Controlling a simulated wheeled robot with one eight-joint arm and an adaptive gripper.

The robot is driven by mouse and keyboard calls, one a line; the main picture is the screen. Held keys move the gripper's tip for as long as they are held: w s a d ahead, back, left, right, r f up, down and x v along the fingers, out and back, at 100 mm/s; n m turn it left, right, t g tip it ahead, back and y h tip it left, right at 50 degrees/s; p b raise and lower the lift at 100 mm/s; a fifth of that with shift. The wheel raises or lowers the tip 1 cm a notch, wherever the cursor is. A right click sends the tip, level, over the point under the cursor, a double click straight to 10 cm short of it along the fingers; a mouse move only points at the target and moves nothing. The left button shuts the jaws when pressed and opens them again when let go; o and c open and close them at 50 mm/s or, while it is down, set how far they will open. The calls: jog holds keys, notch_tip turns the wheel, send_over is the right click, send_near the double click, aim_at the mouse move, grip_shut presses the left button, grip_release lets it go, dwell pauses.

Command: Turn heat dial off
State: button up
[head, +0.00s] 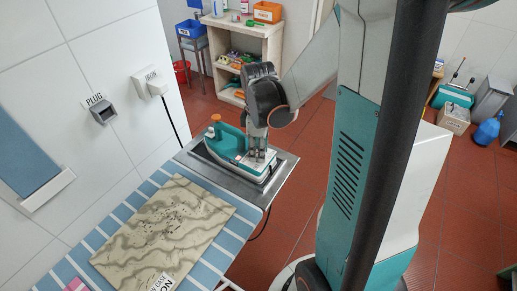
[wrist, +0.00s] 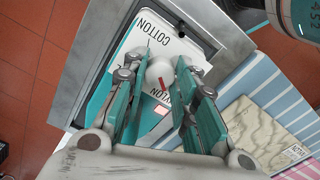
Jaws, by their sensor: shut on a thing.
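A teal and white iron (head: 226,146) with an orange knob lies on a grey metal plate (head: 283,173) at the end of the ironing board. My gripper (head: 258,150) points down onto the iron's white rear part. In the wrist view, the round white heat dial (wrist: 160,74) with a red mark sits between my two teal fingers, and my gripper (wrist: 161,68) is shut on it. A COTTON label (wrist: 160,38) shows above the dial and a NYLON label (wrist: 178,94) below it. Any off label is hidden or out of view. A small pinkish-red patch (wrist: 162,109) shows near the dial.
A shelf (head: 250,35) stands behind.

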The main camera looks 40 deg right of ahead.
jog(key=n, duration=1)
jog(key=shift+n, duration=0.3)
dwell(0.4)
jog(key=o, duration=1.1)
notch_tip(320, 180, up, 12)
